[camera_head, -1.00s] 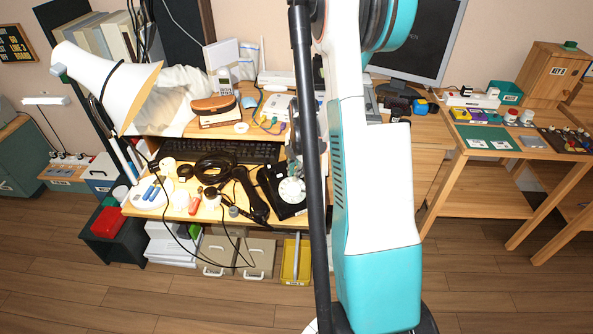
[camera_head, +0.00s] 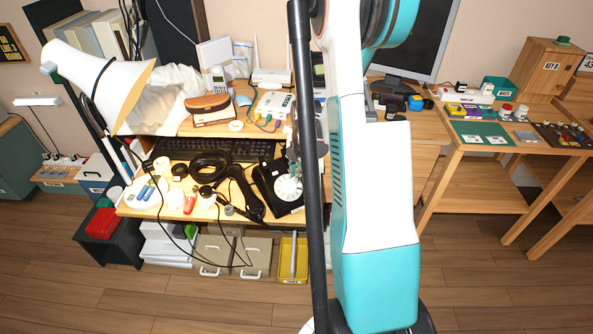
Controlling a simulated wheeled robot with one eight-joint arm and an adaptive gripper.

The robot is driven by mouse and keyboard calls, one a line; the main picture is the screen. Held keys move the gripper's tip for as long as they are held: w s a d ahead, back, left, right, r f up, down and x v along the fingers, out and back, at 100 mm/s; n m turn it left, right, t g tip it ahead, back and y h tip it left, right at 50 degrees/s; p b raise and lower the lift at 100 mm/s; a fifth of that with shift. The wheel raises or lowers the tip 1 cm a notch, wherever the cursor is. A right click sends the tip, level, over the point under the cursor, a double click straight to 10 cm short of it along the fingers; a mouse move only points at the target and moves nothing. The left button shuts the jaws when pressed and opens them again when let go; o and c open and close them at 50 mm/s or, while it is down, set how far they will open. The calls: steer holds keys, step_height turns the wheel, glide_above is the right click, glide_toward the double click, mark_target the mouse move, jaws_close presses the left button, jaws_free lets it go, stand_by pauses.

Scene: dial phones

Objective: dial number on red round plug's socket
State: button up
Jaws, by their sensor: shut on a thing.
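A black dial phone (camera_head: 268,181) with a white round dial (camera_head: 289,189) lies at the right of the lower desk shelf. My gripper (camera_head: 293,168) is at the far edge of the dial, partly hidden behind my own arm. Its fingers look close together; what is between them is too small to make out, and I cannot tell whether they touch the dial. A small red piece (camera_head: 189,205) lies among white plugs at the desk's front. I cannot tell a red round plug or its socket for sure.
Black cables, a dark handset-like object (camera_head: 246,194) and a keyboard (camera_head: 225,150) crowd the desk left of the phone. A white lamp (camera_head: 98,82) leans in at left. A monitor (camera_head: 412,40) stands behind. A side table (camera_head: 470,165) is at right. Floor in front is clear.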

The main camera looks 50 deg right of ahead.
steer(key=shift+s, duration=0.15)
steer(key=shift+s+a+f, duration=0.2)
steer(key=shift+s+f, duration=0.05)
steer(key=shift+s, duration=0.2)
steer(key=shift+s+a+f, duration=0.1)
steer(key=shift+s+a, duration=0.05)
steer(key=shift+s, duration=0.05)
stand_by(0.4)
steer(key=shift+s+a+r+p, duration=0.1)
steer(key=shift+s+r+p, duration=0.15)
steer(key=shift+r, duration=0.2)
steer(key=shift+s+r+p, duration=0.1)
steer(key=shift+r+p, duration=0.15)
steer(key=shift+r, duration=0.15)
steer(key=shift+w, duration=0.1)
steer(key=shift+w+a+r+p, duration=0.1)
steer(key=shift+w+r+p, duration=0.3)
steer(key=shift+w, duration=0.6)
steer(key=shift+w+a+r+p, duration=0.1)
steer(key=shift+w+r+p, duration=0.1)
steer(key=shift+w+r, duration=0.6)
steer(key=shift+w+f, duration=0.15)
steer(key=shift+f, duration=0.05)
